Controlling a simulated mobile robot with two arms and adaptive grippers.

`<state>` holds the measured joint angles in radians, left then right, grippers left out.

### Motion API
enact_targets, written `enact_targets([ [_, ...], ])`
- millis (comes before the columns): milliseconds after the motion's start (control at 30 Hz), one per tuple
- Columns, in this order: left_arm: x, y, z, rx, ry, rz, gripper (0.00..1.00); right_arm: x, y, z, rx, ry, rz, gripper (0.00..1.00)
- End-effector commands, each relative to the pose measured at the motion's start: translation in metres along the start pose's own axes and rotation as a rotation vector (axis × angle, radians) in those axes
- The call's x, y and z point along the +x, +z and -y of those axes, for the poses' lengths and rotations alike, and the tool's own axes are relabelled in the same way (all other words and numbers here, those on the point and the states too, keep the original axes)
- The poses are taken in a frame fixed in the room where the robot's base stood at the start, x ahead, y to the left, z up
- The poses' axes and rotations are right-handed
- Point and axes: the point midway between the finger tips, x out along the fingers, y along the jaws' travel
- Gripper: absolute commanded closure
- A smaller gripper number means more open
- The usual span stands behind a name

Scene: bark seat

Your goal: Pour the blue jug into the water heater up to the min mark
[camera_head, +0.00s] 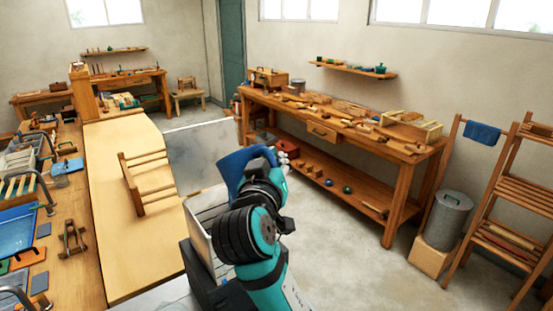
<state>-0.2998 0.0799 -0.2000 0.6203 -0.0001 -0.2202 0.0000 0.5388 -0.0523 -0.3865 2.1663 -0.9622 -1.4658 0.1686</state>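The blue jug (232,166) is in the middle of the head view, partly hidden behind my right gripper (276,160). It appears to be held in the air by that gripper, and it looks tilted. The fingers are mostly hidden by the wrist, so the exact grip on the jug does not show. A pale, box-like thing (203,215) with lines on its face stands just left of my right arm; I cannot tell whether it is the water heater. No min mark can be read. My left gripper is out of view.
A long workbench (418,160) with wooden parts stands at the right. A lidded metal bin (448,215) stands beside a wooden rack (515,200). A pale bench top (120,200) with a wooden frame (148,180) is at the left. Floor between is clear.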

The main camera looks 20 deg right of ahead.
Motion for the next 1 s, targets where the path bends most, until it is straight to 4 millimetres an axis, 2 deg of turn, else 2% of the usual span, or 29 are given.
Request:
enact_targets([
  [733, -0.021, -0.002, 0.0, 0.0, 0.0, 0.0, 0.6, 0.002, -0.01, 0.0, -0.04, -0.008, 0.028, 1.0],
  [1000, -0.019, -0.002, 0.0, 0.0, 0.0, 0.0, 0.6, 0.004, -0.016, 0.001, -0.074, -0.011, 0.053, 1.0],
])
